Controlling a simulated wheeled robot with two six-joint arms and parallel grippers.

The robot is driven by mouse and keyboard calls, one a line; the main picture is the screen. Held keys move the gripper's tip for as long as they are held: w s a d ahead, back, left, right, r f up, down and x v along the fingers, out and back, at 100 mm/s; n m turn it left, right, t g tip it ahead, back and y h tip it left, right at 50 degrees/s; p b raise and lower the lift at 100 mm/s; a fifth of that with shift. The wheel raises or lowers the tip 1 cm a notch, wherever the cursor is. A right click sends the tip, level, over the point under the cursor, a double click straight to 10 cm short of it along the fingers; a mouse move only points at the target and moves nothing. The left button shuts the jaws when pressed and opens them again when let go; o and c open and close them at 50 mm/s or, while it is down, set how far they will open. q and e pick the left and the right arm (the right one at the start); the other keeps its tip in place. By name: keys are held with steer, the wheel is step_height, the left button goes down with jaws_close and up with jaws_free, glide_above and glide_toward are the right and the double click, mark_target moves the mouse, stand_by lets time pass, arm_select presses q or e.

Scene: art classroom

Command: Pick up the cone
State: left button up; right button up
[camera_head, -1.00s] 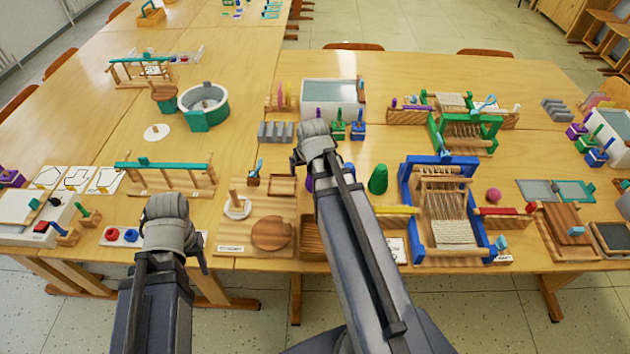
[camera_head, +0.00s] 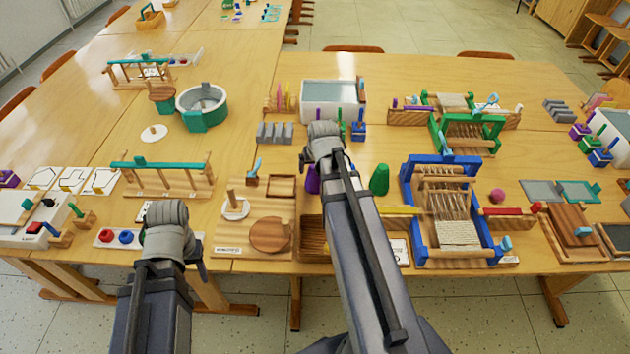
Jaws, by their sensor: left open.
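A green cone (camera_head: 379,180) stands upright on the table, left of the blue-framed loom. A purple piece (camera_head: 313,181), maybe another cone, is partly hidden behind my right arm. My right gripper (camera_head: 322,134) is above the table, up and left of the green cone and apart from it; its fingers are hidden by the wrist. My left gripper (camera_head: 167,215) is over the front left of the table, far from the cone, open with nothing seen in it; its fingers are mostly hidden.
The blue loom (camera_head: 408,190) stands close right of the green cone. A green loom (camera_head: 440,138) is behind it. A white-sided basin (camera_head: 340,92) and grey blocks (camera_head: 275,132) lie farther back. A wooden board (camera_head: 232,245) lies between my arms. Bare table shows behind the cone.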

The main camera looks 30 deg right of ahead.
steer(key=b+x, duration=0.4)
steer(key=x, duration=0.1)
steer(key=shift+w, duration=0.15)
steer(key=shift+r, duration=0.15)
jaws_close()
stand_by(0.5)
